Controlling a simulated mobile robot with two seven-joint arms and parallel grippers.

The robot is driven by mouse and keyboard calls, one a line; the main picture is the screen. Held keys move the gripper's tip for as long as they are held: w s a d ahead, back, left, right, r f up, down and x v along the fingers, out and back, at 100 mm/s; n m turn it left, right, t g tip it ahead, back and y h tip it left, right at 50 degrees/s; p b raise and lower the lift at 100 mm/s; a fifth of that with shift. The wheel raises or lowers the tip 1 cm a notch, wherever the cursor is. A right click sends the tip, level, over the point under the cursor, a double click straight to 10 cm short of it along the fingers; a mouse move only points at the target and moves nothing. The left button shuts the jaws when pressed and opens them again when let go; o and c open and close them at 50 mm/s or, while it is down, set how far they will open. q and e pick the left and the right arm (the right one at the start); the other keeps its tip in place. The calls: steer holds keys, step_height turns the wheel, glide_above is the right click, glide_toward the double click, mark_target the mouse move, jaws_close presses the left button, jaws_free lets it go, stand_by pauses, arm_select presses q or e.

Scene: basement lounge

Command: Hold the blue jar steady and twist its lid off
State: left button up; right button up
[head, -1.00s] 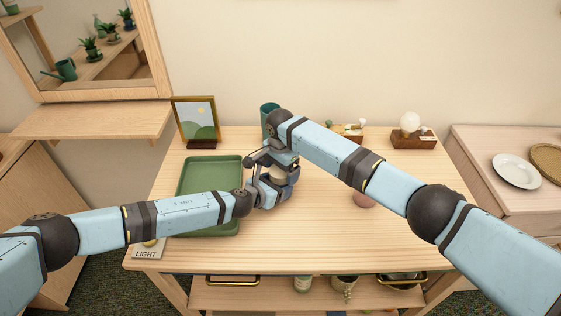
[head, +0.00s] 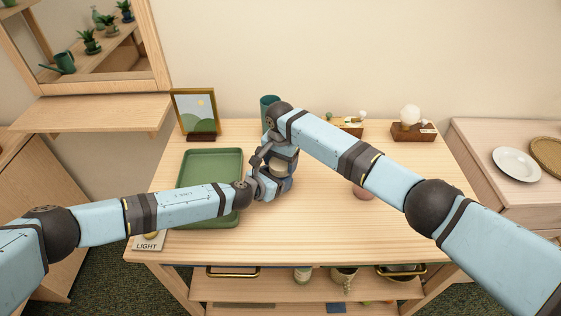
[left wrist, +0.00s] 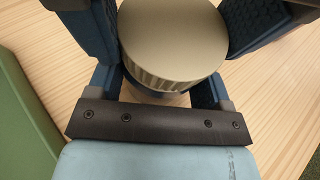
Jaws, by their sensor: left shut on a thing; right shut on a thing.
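The jar's round beige lid with a ribbed edge (left wrist: 172,38) fills the top middle of the left wrist view; it also shows between my grippers in the head view (head: 280,170). A dark sliver of the jar body (left wrist: 155,93) shows under the lid; the rest is hidden. My left gripper (head: 272,186) is shut on the jar body from the left, low over the table. My right gripper (head: 281,158) points down from above and is shut on the lid. The lid looks level and still on or just over the jar; I cannot tell if a gap exists.
A green tray (head: 188,172) lies left of the jar. A picture frame (head: 195,113), a teal cup (head: 267,103) and a wooden block with a bulb (head: 412,130) stand at the back. A pinkish object (head: 362,193) sits partly behind my right arm. The table's front right is clear.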

steer(key=o, duration=1)
steer(key=shift+r, duration=2.25)
steer(key=shift+c, duration=0.3)
step_height(320, 180, up, 3)
steer(key=m, duration=0.3)
step_height(320, 180, down, 8)
steer(key=shift+r, duration=0.2)
steer(key=shift+c, duration=0.3)
